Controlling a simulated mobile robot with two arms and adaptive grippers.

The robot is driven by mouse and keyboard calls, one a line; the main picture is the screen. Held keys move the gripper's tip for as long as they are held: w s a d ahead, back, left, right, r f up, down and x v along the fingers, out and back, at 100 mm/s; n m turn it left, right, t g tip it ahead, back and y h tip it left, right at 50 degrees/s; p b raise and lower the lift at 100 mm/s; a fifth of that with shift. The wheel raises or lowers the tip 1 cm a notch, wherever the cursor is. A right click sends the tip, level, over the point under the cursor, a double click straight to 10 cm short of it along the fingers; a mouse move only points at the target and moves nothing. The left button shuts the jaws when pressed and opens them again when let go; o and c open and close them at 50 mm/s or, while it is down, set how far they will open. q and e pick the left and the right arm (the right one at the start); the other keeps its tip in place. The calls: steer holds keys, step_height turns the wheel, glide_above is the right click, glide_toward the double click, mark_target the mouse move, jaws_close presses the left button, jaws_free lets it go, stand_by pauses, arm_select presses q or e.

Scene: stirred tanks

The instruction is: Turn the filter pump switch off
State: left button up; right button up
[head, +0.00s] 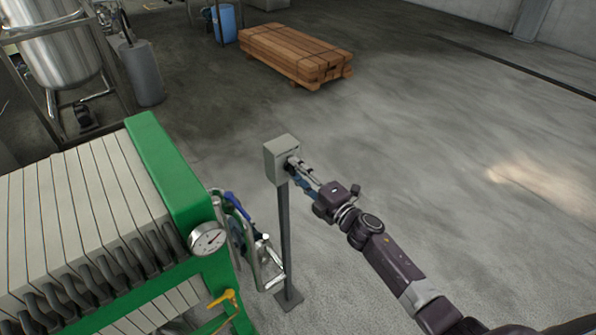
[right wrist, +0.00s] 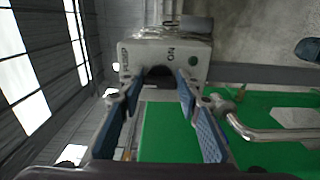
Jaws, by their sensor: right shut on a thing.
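The filter pump switch is a grey box (head: 282,160) on a dark post beside the green filter press. My right gripper (head: 295,168) reaches its front face from the right. In the right wrist view the box (right wrist: 150,50) carries sideways lettering, with "ON" readable on the right and a label on the left too blurred to read surely. A dark knob (right wrist: 158,72) sits between the fingertips of my right gripper (right wrist: 159,82), which is shut on it. The knob's setting cannot be made out. My left gripper is not in view.
The green filter press (head: 170,165) with a gauge (head: 208,239) stands close left of the post (head: 286,240). Blue-handled metal piping (head: 268,262) lies between them. Stacked timber (head: 295,52) and a steel tank (head: 62,45) stand behind. The floor at right is clear.

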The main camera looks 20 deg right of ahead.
steer(key=shift+f, duration=0.1)
steer(key=o, duration=1.2)
steer(key=shift+c, duration=0.2)
steer(key=v, duration=1.2)
